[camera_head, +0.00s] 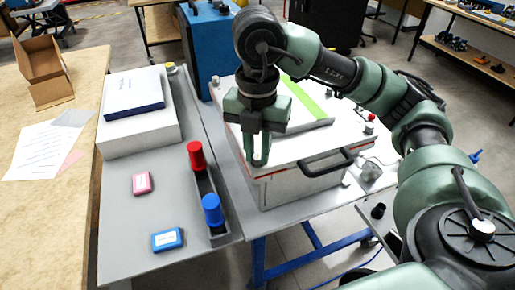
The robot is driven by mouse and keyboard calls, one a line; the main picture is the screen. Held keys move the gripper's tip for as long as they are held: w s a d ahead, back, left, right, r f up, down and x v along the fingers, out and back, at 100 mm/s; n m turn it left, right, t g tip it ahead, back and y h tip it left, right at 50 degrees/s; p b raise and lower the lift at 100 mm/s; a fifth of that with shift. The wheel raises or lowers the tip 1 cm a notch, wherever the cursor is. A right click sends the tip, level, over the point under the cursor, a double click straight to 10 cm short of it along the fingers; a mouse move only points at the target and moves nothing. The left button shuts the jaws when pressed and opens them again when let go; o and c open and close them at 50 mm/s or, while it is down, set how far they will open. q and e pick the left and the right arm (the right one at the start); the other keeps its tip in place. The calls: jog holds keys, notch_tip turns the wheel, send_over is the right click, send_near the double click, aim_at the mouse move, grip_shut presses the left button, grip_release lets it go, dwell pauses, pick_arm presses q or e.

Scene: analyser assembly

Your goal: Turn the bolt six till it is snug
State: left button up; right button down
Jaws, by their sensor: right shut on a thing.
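The white analyser (308,186) with a black front handle (327,163) stands on the grey table. My right gripper (260,162) points down at the near left part of its lid. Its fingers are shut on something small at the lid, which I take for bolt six. The fingers hide the bolt, so how far it sits in cannot be seen. My left gripper is not in view.
A red-handled tool (196,156) and a blue-handled tool (212,209) stand in a narrow grey holder (218,238) left of the analyser. A white box (140,133), pink case (142,183) and blue case (167,240) lie further left. A blue cabinet (211,52) stands behind.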

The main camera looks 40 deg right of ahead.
aim_at(257, 156)
jog(key=m, duration=0.5)
jog(key=shift+w+r+m, duration=0.1)
jog(key=shift+r+m, duration=0.05)
jog(key=shift+m, duration=0.15)
jog(key=shift+m+p, duration=0.45)
jog(key=shift+m, duration=1.75)
jog(key=c, duration=1.3)
grip_release()
notch_tip(257, 156, up, 8)
jog(key=shift+f+p, duration=0.2)
jog(key=shift+p, duration=0.6)
